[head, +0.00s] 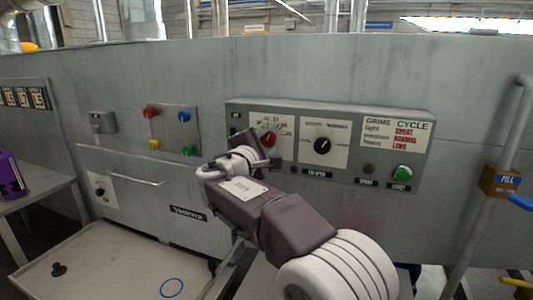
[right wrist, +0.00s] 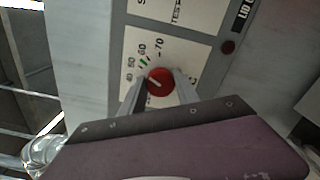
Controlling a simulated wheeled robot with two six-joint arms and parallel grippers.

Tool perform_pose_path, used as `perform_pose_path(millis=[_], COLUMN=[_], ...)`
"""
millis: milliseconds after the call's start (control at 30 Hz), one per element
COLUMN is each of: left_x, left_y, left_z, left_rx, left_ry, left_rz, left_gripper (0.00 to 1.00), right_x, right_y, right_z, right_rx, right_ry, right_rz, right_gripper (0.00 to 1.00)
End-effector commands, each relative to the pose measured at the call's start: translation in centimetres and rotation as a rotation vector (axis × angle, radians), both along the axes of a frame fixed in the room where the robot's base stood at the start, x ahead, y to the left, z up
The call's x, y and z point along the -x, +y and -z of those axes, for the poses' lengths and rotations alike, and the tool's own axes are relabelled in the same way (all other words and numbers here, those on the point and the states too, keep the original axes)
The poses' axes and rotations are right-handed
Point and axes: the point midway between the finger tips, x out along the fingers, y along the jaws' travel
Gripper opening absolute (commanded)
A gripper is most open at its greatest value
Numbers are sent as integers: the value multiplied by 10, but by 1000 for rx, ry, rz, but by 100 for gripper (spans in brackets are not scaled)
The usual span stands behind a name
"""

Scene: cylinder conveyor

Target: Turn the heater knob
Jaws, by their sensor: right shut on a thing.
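The heater knob is a small red round knob (head: 268,139) on a white dial plate at the left of the grey control panel. It also shows in the right wrist view (right wrist: 160,81), with a pale pointer line and a printed scale including 50, 60 and 70. Short green marks sit near the 60. My right gripper (head: 263,153) reaches up to the dial from the front. In the right wrist view its two fingers (right wrist: 162,88) stand on either side of the red knob and are shut on it. My left gripper is not in view.
A black knob (head: 323,146) and a green button (head: 403,174) are to the right on the same panel (head: 430,130). A box with coloured buttons (head: 172,130) is to the left. A white tray (head: 110,265) lies below. A pipe (head: 480,200) stands at far right.

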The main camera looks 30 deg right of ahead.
Motion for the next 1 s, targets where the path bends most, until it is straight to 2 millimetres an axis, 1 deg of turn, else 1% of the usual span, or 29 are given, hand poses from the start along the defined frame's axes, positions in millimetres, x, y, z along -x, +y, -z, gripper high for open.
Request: perform_pose_path(millis=[33, 200, 767, 800, 867, 900, 1000], left_x=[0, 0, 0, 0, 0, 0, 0], left_y=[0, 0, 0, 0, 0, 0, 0], left_z=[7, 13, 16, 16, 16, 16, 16], left_rx=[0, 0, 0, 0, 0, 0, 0], left_ry=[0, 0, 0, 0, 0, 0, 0], left_rz=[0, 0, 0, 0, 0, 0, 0], left_gripper=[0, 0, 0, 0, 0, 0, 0], right_x=[0, 0, 0, 0, 0, 0, 0], right_y=[0, 0, 0, 0, 0, 0, 0], right_z=[4, 2, 1, 1, 1, 1, 1], right_rx=[-14, -47, -66, -66, -66, -65, -65], right_ry=[-15, -55, -75, -75, -75, -75, -75], right_rz=[0, 0, 1, 1, 1, 0, 0], right_gripper=[0, 0, 0, 40, 57, 59, 59])
